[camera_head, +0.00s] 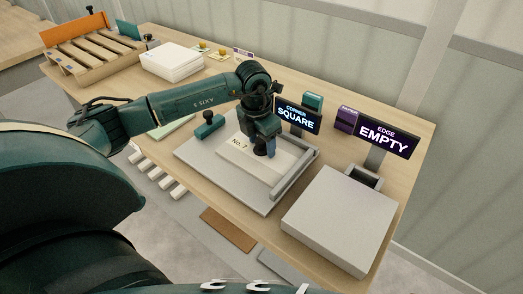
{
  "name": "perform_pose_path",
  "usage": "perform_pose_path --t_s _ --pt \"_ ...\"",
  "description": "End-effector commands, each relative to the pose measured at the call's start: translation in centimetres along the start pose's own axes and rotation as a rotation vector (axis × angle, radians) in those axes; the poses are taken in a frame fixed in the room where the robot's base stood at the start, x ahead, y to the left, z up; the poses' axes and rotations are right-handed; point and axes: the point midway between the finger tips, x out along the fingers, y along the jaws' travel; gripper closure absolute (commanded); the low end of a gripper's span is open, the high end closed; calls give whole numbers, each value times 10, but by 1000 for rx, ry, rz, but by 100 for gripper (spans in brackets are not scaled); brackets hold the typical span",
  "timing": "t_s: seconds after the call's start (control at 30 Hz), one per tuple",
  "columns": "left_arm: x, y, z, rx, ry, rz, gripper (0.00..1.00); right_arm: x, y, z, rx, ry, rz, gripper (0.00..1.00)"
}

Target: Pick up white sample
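A flat white sample marked "No. 7" (237,158) lies on a grey tray (200,158) at the middle of the table. My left gripper (265,148) points down over the sample's back right part, at a small dark round piece there. The gripper hides part of the sample, and I cannot tell whether its fingers are closed on the dark piece. My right gripper is not in view.
A grey bar edges the tray's right side (296,176). Signs read "CORNER SQUARE" (297,116) and "EDGE EMPTY" (383,141). A bare grey platform (340,218) stands at right. A white stack (172,62) and a slatted wooden rack (92,60) stand at back left.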

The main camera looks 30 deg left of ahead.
Motion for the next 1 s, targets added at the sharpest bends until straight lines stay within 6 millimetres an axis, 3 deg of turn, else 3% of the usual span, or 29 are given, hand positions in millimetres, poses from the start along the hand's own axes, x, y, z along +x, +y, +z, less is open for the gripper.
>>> perform_pose_path --t_s 0.67,1.0 --pt "-1 0 0 0 0 0 100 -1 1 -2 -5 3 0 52" --pt "-11 0 3 0 -5 0 100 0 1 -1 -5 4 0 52"
